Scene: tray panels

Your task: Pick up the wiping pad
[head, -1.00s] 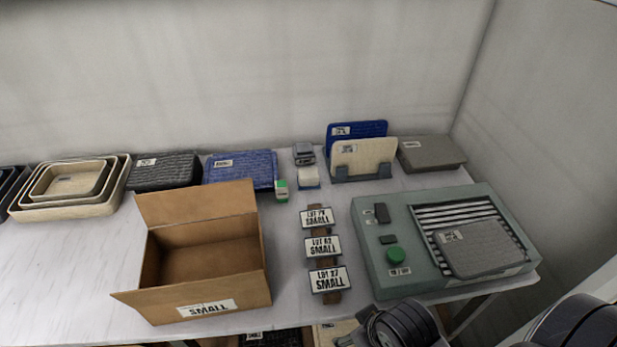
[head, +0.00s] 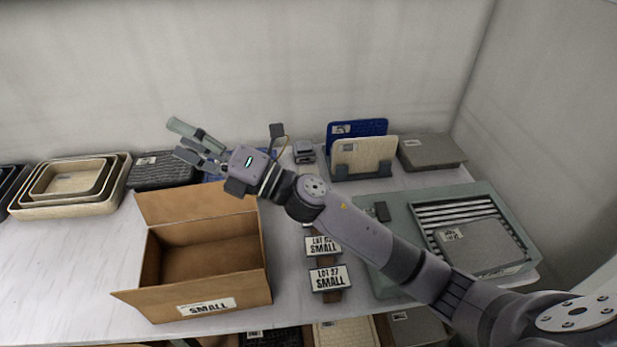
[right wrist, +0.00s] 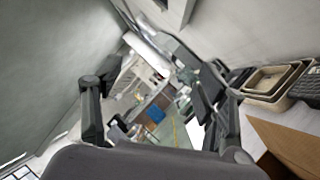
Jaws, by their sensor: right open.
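My right gripper (head: 188,141) is raised above the back of the table, over the dark grey and blue trays. Its fingers are spread, point left, and hold nothing. In the right wrist view its two fingers (right wrist: 155,115) stand wide apart with only distant room between them. I cannot make out the wiping pad now. A small white-and-blue block, possibly the pad, showed earlier in front of a small grey device (head: 304,152); my right arm now covers that spot. My left gripper is not in view.
An open cardboard box (head: 205,290) stands front left, below the gripper. Nested beige trays (head: 120,197) are at the back left. A green-grey panel box (head: 398,214) with a grey tray (head: 480,245) is at right. Two label plates (head: 328,279) show beside the box.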

